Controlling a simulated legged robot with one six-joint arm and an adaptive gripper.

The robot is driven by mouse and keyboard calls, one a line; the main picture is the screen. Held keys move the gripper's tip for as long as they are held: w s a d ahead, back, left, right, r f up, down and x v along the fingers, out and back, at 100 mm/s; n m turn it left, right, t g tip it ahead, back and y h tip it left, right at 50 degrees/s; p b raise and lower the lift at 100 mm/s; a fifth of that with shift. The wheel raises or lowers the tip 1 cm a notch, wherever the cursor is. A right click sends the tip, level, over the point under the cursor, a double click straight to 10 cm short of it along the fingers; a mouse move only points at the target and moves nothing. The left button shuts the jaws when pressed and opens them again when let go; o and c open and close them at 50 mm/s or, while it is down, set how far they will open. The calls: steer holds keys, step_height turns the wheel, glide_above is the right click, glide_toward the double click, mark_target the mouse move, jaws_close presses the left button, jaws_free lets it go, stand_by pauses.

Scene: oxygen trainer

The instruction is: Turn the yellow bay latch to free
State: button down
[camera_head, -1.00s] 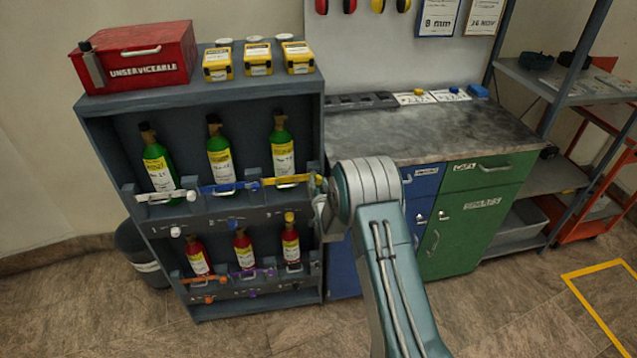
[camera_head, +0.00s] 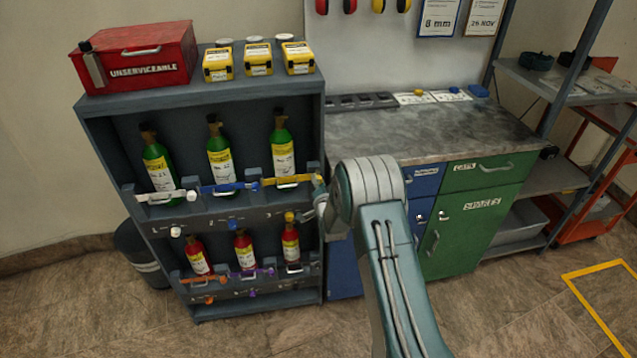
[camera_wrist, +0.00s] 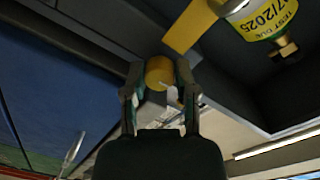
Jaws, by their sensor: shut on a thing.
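The yellow bay latch (camera_head: 289,216) shows as a small yellow knob on the grey rack's front rail, below the yellow bar (camera_head: 287,181) of the upper right bay. In the wrist view the latch (camera_wrist: 158,72) is a round yellow knob between both fingers. My gripper (camera_wrist: 158,85) is shut on it. In the head view my gripper (camera_head: 303,214) reaches in from the right, partly hidden by my arm. The yellow bar (camera_wrist: 190,27) lies across the green bottle (camera_head: 282,150). Which way the latch points cannot be told.
The grey rack (camera_head: 210,95) holds green bottles above and red bottles below. White (camera_head: 176,231) and blue (camera_head: 232,224) knobs sit left of the yellow one. A workbench (camera_head: 420,130) with blue and green cabinets stands to the right. The floor in front is clear.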

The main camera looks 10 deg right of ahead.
steer(key=shift+w, duration=0.15)
steer(key=shift+c, duration=2)
jaws_free()
steer(key=shift+w, duration=0.15)
steer(key=s, duration=1.2)
steer(key=shift+r, duration=0.15)
